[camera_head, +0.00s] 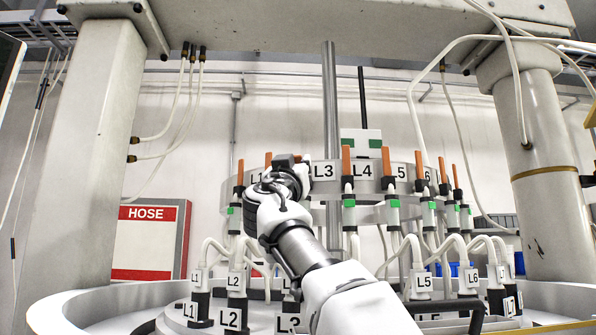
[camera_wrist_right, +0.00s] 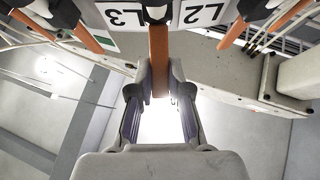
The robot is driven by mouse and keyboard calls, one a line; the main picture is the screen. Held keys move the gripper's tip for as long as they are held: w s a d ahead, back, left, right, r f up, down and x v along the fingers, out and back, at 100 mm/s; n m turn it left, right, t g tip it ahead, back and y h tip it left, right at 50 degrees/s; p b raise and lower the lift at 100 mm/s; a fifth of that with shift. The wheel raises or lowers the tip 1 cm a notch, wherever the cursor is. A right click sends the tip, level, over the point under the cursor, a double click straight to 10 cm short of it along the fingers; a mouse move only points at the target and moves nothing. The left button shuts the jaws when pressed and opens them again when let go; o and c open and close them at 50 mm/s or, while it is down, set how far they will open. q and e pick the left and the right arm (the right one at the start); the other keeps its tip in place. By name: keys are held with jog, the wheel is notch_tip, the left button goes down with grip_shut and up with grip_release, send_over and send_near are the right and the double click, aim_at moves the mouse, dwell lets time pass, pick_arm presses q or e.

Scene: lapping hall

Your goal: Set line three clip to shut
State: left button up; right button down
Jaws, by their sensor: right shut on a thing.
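The line three clip's orange lever (camera_wrist_right: 159,55) shows in the right wrist view, beside the L3 label (camera_wrist_right: 124,17). It stands out from its dark clip body at the top of that view. My right gripper (camera_wrist_right: 159,85) is shut on this lever, one finger on each side. In the head view my right gripper (camera_head: 288,162) is at the ring of clips, just left of the L3 label (camera_head: 323,171), and hides the line three lever. Whether this clip is open or shut cannot be told. My left gripper is in neither view.
Orange levers stand upright on both sides, including those of L4 (camera_head: 346,160) and L5 (camera_head: 386,161). White hoses curve below around the labelled fittings. Thick columns (camera_head: 542,150) flank the ring. A HOSE box (camera_head: 150,240) is at the left.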

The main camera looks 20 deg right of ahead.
jog(key=shift+d, duration=0.15)
dwell(0.5)
jog(key=c, duration=1.1)
grip_release()
jog(key=shift+w, duration=0.1)
jog(key=shift+w+d+f, duration=0.15)
jog(key=shift+w, duration=0.1)
jog(key=shift+s, duration=0.15)
jog(key=shift+v, duration=3.7)
